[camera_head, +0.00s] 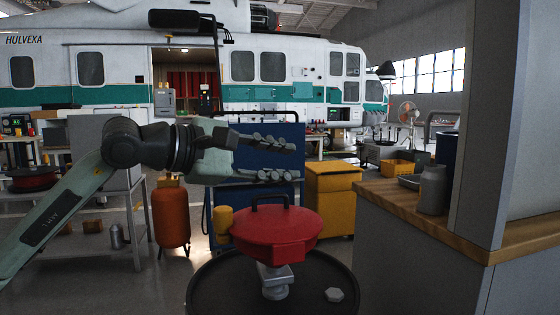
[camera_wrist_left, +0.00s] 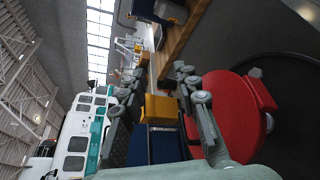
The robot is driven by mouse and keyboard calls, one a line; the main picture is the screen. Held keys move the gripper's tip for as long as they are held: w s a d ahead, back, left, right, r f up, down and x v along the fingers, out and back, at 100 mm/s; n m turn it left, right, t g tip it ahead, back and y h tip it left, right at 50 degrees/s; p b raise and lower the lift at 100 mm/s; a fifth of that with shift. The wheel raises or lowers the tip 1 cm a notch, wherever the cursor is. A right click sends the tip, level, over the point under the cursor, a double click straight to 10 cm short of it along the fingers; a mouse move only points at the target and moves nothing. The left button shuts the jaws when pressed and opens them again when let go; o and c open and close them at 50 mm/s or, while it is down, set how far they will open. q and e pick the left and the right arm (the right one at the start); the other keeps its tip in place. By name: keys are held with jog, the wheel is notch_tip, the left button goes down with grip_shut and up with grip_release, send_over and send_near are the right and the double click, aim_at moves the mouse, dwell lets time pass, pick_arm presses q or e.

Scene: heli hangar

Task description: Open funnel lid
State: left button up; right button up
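The red funnel (camera_head: 273,238) stands on a dark round drum top (camera_head: 225,285) in the lower middle of the head view. Its red lid (camera_head: 262,222) looks shut, with a black bar handle (camera_head: 270,198) on top. The funnel also shows at the right of the left wrist view (camera_wrist_left: 237,112). My left gripper (camera_head: 292,161) is open and empty, above the lid and handle in the head view, pointing right. Its two fingers are spread apart in the left wrist view (camera_wrist_left: 158,80). My right gripper is not in view.
A wood-topped counter (camera_head: 440,222) with a grey bottle (camera_head: 432,190) stands at the right beside a grey pillar (camera_head: 515,120). Behind are a yellow cabinet (camera_head: 332,205), an orange tank (camera_head: 171,215) and a helicopter (camera_head: 120,75). A small pale nut-shaped piece (camera_head: 334,295) lies on the drum.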

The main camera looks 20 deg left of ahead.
pick_arm(q)
jog(key=shift+a, duration=0.1)
jog(key=v, duration=1.2)
